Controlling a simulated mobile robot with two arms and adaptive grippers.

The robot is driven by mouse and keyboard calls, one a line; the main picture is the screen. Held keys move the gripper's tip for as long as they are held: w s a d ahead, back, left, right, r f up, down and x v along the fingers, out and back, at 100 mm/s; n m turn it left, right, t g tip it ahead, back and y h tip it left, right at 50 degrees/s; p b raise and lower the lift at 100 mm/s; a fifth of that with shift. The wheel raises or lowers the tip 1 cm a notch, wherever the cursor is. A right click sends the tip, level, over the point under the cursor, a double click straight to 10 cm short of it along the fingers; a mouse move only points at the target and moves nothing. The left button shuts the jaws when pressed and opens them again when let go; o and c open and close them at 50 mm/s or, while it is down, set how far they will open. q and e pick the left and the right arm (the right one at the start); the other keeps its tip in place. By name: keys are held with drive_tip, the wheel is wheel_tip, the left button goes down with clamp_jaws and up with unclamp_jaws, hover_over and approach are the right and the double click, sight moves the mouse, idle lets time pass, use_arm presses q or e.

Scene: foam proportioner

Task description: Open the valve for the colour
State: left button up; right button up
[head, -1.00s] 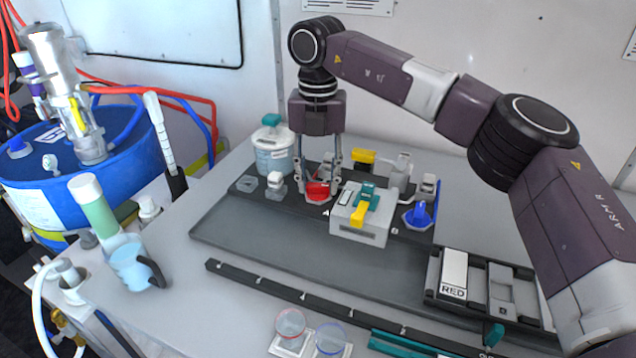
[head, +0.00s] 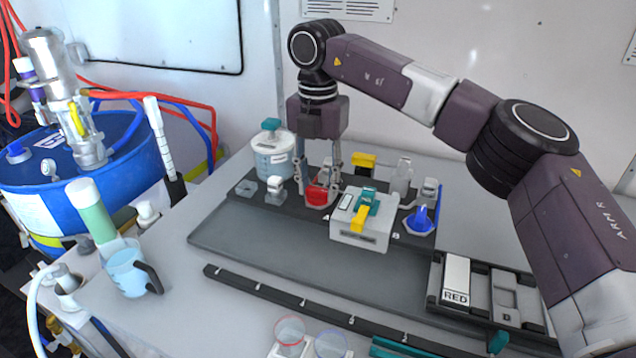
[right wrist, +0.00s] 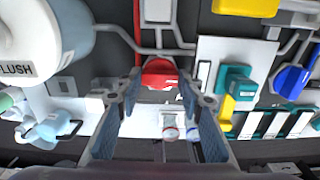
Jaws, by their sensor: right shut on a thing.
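The red valve (head: 317,196) sits on the dark panel at the back of the bench. My right gripper (head: 318,188) points straight down over it, its fingers on either side, shut on the red valve's handle. The blue valve (head: 421,218) stands to the right, apart from the gripper. A white plate reading RED (head: 456,280) sits in a dark holder at front right. My left gripper is not in view.
A white box with a teal and yellow lever (head: 362,222) stands close right of the gripper. A clear tank with a teal cap (head: 272,152) is close left. Two small cups (head: 290,331) and a blue-tinted jug (head: 130,272) stand nearer. The grey mat's middle (head: 270,240) is clear.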

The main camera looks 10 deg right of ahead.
sight(318, 189)
drive_tip(key=shift+r, duration=0.15)
drive_tip(key=o, duration=1.2)
drive_tip(key=shift+c, duration=0.2)
wheel_tip(318, 189, up, 12)
